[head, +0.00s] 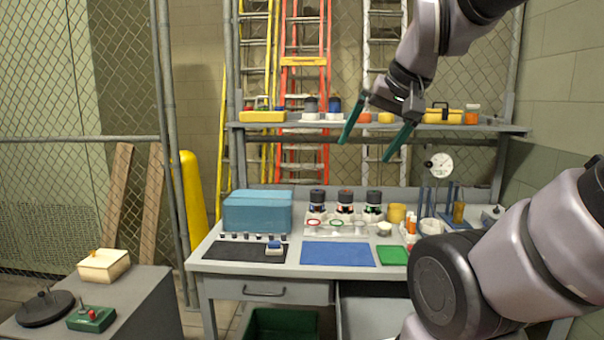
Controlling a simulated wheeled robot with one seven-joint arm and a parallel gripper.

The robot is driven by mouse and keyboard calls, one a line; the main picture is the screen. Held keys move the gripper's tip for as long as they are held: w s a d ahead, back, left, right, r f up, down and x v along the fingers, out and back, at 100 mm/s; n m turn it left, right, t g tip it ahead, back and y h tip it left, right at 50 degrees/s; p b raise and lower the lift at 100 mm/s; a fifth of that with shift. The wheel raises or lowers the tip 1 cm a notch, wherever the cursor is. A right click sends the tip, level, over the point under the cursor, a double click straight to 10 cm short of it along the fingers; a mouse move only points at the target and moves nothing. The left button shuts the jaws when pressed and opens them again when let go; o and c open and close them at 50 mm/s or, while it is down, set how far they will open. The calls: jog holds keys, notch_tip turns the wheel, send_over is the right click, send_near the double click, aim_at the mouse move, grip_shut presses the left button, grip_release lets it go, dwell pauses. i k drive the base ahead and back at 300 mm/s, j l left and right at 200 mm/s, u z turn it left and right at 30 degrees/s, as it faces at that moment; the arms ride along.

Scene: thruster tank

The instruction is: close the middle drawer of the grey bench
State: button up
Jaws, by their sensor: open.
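The grey bench (222,258) stands ahead of me, with a drawer row under its top. The left drawer (318,291) has a dark bar handle and looks flush with the bench front. Right of it, a grey drawer part (375,306) shows in the middle position and seems to stick out toward me. Its front and handle are not clearly visible, and my arm covers its right side. My gripper (365,150) is open and empty, its two teal fingers spread, high above the bench and in front of the upper shelf.
The bench top holds a teal box (257,211), a blue mat (338,254), a green mat (393,255), and several jars and a gauge (439,165). A green bin (281,325) sits below the left drawer. A grey cabinet (140,305) stands at left.

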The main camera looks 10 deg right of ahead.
aim_at(366, 310)
jog(key=k+l+z, duration=0.15)
jog(key=k, duration=0.35)
jog(key=l+z, duration=0.15)
jog(key=z, duration=0.25)
jog(key=k+l, duration=0.2)
jog(key=k, duration=0.2)
